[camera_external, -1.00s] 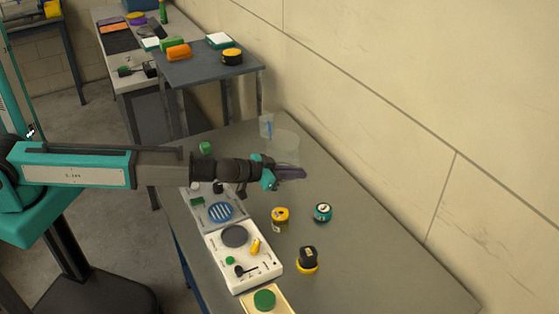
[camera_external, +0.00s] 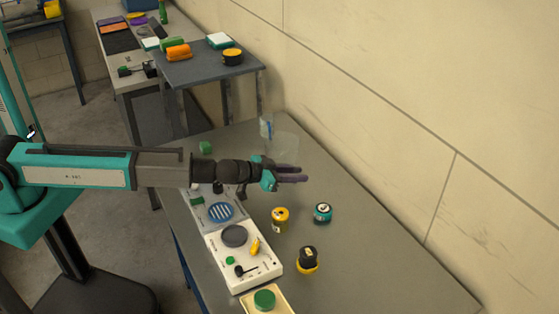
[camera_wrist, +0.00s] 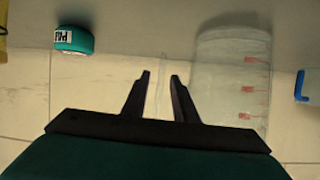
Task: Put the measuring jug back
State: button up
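The clear measuring jug (camera_external: 284,146) stands on the grey bench, just behind my gripper in the outside view. In the wrist view the jug (camera_wrist: 232,82), with red markings, is right of my fingers. My gripper (camera_external: 302,174) is level above the bench. In the wrist view its two dark fingers (camera_wrist: 161,76) are apart. A thin clear upright strip, which looks like the jug's handle (camera_wrist: 162,88), shows between them with a gap on each side. I cannot tell whether it is fully between the fingers or beyond them.
A clear container with blue (camera_external: 266,127) stands behind the jug. A teal tin (camera_external: 323,212), a yellow tin (camera_external: 280,216) and a black-and-yellow one (camera_external: 307,259) stand on the bench. White trays (camera_external: 262,271) line the front. The wall (camera_external: 400,100) is close behind; the bench's right is free.

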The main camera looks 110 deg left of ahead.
jog(key=shift+r+p, duration=0.2)
jog(key=shift+p, duration=0.15)
jog(key=shift+s+d, duration=0.2)
jog(key=shift+s, duration=0.05)
jog(key=shift+b+v, duration=0.8)
jog(key=shift+v, duration=0.7)
jog(key=b+v, duration=0.2)
jog(key=v, duration=0.6)
jog(key=shift+d, duration=0.2)
jog(key=shift+r, duration=0.15)
